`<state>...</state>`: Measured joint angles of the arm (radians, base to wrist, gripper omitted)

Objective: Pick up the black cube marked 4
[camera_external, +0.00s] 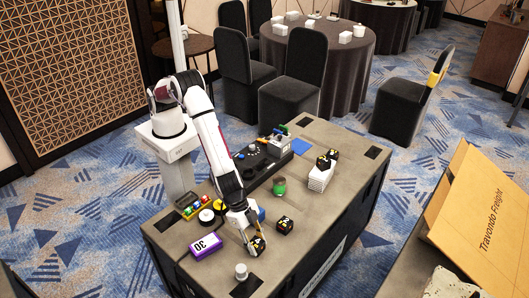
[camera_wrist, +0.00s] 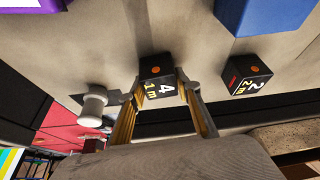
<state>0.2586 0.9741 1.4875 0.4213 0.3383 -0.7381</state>
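The black cube marked 4 (camera_wrist: 159,82) has an orange dot on one face and "4" and "1m" on another. In the wrist view it is between the tips of my gripper (camera_wrist: 157,86), one finger on each side. The fingers are very near its sides; I cannot tell whether they touch or press on it. In the external view my gripper (camera_external: 252,238) reaches down to this cube (camera_external: 258,246) at the front part of the grey table top (camera_external: 217,270). The cube seems to rest on the table top, partly covered by the fingers.
A black cube marked 2 (camera_wrist: 250,80) stands to the right, with a blue block (camera_wrist: 263,14) behind it. A pale knob-like object (camera_wrist: 93,106) is close on the left. A purple box marked 30 (camera_external: 206,246), a green round object (camera_external: 279,186) and a white stack (camera_external: 321,177) are also there.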

